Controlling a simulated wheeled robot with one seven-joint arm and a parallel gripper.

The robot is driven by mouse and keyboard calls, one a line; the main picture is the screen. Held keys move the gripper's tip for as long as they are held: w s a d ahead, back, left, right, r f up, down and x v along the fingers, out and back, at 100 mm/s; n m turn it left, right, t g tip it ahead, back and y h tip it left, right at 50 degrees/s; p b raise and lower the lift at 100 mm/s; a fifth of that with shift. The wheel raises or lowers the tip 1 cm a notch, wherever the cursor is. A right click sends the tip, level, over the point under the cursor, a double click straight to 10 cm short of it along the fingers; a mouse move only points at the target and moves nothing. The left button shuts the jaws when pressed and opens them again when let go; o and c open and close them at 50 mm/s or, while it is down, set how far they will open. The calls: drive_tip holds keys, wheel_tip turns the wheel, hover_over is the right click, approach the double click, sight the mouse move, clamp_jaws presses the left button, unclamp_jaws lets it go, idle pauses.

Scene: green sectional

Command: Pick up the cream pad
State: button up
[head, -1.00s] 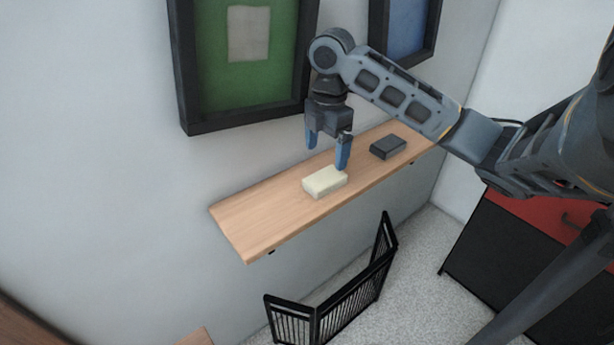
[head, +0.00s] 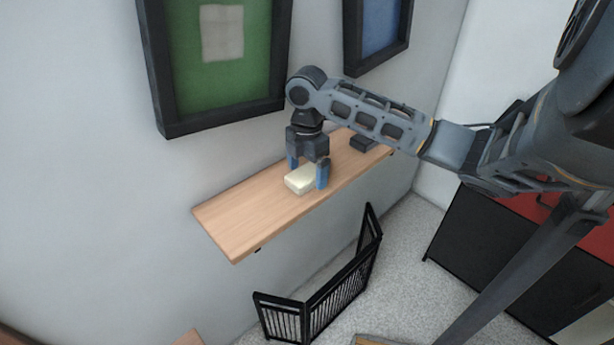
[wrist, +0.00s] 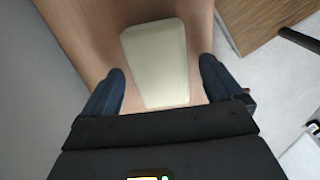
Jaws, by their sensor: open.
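The cream pad (head: 301,180) is a small pale block lying flat on a wooden wall shelf (head: 236,216). My gripper (head: 308,175) is open and points down over the pad, with its blue fingers low on either side of it. In the wrist view the pad (wrist: 156,60) lies between and ahead of the two fingertips (wrist: 162,75), with a gap on each side. The head view does not show whether the fingertips touch the shelf.
A dark block (head: 362,143) lies farther along the shelf, partly behind my arm. Framed pictures (head: 222,50) hang on the wall above. A black folding gate (head: 325,290) stands on the floor below, and a black and red cabinet (head: 480,240) is at right.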

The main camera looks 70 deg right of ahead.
sight(311, 172)
drive_tip(key=c, duration=1.1)
drive_tip(key=shift+r, duration=0.5)
drive_tip(key=r, duration=0.3)
drive_tip(key=shift+s+d+r+b, duration=0.2)
drive_tip(key=shift+s+r+b, duration=0.05)
drive_tip(key=shift+s+b, duration=0.15)
drive_tip(key=s+d+r, duration=0.1)
drive_tip(key=s+r, duration=0.1)
drive_tip(key=s, duration=0.1)
drive_tip(key=s+d+r, duration=0.1)
drive_tip(key=s+r, duration=0.1)
drive_tip(key=s, duration=0.1)
drive_tip(key=s+d+r+b, duration=0.1)
drive_tip(key=s+r, duration=0.1)
drive_tip(key=s, duration=0.2)
drive_tip(key=shift+s+d+r, duration=0.1)
drive_tip(key=shift+d+r, duration=0.15)
